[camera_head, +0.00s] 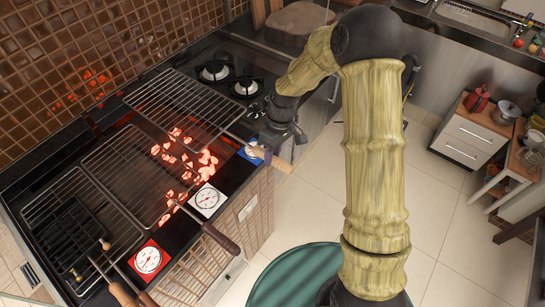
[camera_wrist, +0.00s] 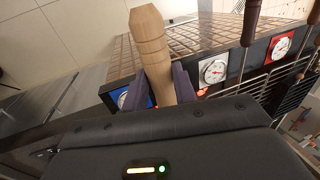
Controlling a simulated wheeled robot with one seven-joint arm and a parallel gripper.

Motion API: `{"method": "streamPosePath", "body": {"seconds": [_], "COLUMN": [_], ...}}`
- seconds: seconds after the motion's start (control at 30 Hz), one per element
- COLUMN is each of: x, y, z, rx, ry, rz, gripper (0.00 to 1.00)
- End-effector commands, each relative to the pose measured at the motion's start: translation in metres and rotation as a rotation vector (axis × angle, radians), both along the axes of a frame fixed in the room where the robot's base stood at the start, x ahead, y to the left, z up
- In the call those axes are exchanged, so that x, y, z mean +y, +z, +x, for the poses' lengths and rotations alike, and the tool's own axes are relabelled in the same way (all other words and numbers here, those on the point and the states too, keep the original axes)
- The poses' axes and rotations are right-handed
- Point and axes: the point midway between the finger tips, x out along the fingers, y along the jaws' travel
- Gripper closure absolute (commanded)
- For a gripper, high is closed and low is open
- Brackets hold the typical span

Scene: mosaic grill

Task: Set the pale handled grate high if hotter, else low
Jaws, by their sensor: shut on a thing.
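The pale handled grate (camera_head: 187,105) is the far wire grate on the grill, over glowing coals. Its pale wooden handle (camera_head: 281,164) sticks out past the grill's front edge. My gripper (camera_head: 262,153) is shut on this handle. In the wrist view the pale handle (camera_wrist: 150,35) stands between the purple fingers of my gripper (camera_wrist: 158,88). A blue-backed dial (camera_head: 249,156) is partly hidden by my gripper. A white dial (camera_head: 208,200) and a red dial (camera_head: 148,260) sit along the front edge. Their needle readings are too small to tell. I cannot tell the grate's exact height.
A middle grate (camera_head: 128,172) has a dark brown handle (camera_head: 222,240). A near grate (camera_head: 60,197) carries a black rack, with a brown wooden handle (camera_head: 122,294) near it. Gas burners (camera_head: 215,72) lie beyond the grill.

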Motion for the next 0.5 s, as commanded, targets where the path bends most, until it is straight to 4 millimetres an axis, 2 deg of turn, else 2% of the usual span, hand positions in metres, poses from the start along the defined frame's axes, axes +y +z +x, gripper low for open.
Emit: {"method": "streamPosePath", "body": {"seconds": [0.03,0.3,0.33,0.4,0.5], "x": [0.0002,0.0007,0.0007,0.0006,0.0005], "y": [0.0060,0.0071,0.0073,0.0072,0.0061], "z": [0.0011,0.0024,0.0025,0.0023,0.0017], "rx": [-0.003,-0.007,-0.008,-0.007,-0.005], "ry": [-0.001,-0.002,-0.002,-0.002,-0.001], "rz": [0.000,0.002,0.002,0.002,0.001], "gripper": [1.00,1.00,0.66,0.52,0.50]}}
